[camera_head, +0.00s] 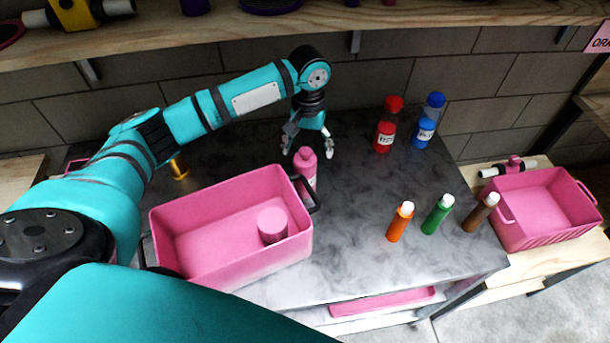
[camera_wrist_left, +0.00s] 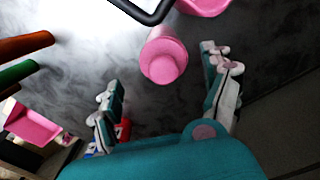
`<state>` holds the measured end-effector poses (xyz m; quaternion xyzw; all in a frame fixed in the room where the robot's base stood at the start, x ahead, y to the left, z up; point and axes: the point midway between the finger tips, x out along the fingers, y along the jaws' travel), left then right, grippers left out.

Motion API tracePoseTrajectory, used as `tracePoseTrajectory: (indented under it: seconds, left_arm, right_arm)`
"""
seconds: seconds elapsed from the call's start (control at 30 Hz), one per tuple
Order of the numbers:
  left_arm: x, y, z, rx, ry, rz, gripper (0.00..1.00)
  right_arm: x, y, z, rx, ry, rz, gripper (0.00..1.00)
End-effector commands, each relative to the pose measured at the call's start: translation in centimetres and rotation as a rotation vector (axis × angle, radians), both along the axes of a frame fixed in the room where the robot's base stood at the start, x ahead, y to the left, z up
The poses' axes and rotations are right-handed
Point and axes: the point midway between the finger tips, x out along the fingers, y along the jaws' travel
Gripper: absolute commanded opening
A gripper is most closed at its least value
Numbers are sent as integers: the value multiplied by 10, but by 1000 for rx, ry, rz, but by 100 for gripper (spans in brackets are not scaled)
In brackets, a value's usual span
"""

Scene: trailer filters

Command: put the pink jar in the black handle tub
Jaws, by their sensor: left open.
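The pink black-handle tub (camera_head: 180,262) stands on the dark marbled table, its black handle (camera_head: 306,194) at its right end; the handle also shows in the left wrist view (camera_wrist_left: 150,14). A short round pink jar (camera_head: 272,224) is inside the tub, near its right end. A taller pink bottle-like jar (camera_head: 306,166) stands upright just outside the tub, behind the handle. It shows in the left wrist view (camera_wrist_left: 163,58), between and beyond the fingers. My left gripper (camera_head: 309,152) is open and empty, just behind this taller jar. My right gripper is out of view.
Red (camera_head: 385,128) and blue (camera_head: 428,122) bottles stand at the back right. Orange (camera_head: 399,224), green (camera_head: 437,216) and brown (camera_head: 480,214) bottles stand nearer the right edge. Another pink tub (camera_head: 545,238) is on a side table. A wooden shelf (camera_head: 300,25) overhangs the back.

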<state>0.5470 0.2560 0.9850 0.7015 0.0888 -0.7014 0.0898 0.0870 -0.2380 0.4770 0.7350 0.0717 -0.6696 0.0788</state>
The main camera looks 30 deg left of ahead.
Motion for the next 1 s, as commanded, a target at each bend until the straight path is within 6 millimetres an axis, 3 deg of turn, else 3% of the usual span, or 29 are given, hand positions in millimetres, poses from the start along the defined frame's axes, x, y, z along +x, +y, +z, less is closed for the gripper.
tracePoseTrajectory:
  seconds: [0.13, 0.4, 0.67, 1.0]
  left_arm:
    - [-5, 4, -15, 4, 5, 1, 82]
    - [-7, 6, -49, 2, 1, -1, 82]
    - [-6, 6, -52, 2, 0, -1, 81]
    - [-6, 6, -51, 2, 0, -1, 36]
  right_arm:
    - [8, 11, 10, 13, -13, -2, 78]
    - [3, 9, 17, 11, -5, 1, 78]
    - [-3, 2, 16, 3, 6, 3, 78]
    - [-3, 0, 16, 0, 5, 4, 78]
